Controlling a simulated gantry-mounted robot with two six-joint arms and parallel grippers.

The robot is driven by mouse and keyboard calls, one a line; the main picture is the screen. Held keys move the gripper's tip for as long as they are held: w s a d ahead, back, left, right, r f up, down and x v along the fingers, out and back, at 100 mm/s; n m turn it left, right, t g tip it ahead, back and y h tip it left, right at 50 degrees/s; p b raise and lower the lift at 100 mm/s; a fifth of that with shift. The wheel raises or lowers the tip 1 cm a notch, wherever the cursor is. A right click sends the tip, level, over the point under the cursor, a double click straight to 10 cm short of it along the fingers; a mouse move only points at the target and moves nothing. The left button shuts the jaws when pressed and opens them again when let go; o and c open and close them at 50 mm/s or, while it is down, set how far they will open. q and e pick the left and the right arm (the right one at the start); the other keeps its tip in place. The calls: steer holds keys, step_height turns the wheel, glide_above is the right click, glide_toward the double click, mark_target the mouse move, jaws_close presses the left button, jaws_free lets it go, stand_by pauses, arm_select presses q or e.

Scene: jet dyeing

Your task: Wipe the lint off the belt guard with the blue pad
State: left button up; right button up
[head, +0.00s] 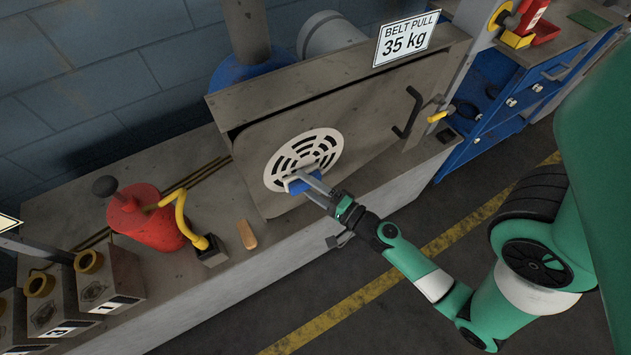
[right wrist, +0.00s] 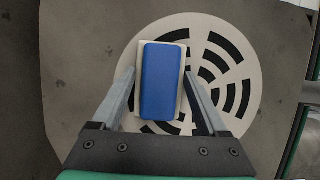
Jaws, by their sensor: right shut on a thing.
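The belt guard (head: 368,145) is a grey upright panel with a round, cream slotted grille (head: 308,145) and a dark handle at its right. My right gripper (head: 303,184) is shut on the blue pad (head: 299,187), at the lower edge of the grille. In the right wrist view, the blue pad (right wrist: 165,82) has a pale backing and lies between the two fingers, in front of the grille's left part (right wrist: 215,40). I cannot tell whether it touches the guard. No lint stands out clearly. My left gripper is not in view.
A red can (head: 145,218) with a yellow hose stands on the ledge left of the guard, near a small tan block (head: 246,235). Numbered grey boxes (head: 108,285) stand at the lower left. A "BELT PULL 35 kg" sign (head: 405,38) tops the guard.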

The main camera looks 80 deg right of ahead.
mark_target(298, 191)
steer(key=shift+w+a, duration=0.15)
steer(key=s+a+b, duration=0.1)
steer(key=a, duration=0.1)
steer(key=s+a+b, duration=0.2)
steer(key=shift+s+f, duration=0.2)
steer(key=shift+s, duration=0.05)
steer(key=shift+s+a+r+b, duration=0.1)
steer(key=shift+s+b, duration=0.15)
steer(key=shift+b, duration=0.1)
steer(key=shift+s+r, duration=0.1)
steer(key=shift+r, duration=0.05)
steer(key=shift+a, duration=0.1)
steer(key=shift+s+a+b, duration=0.8)
steer(key=shift+s+a, duration=0.2)
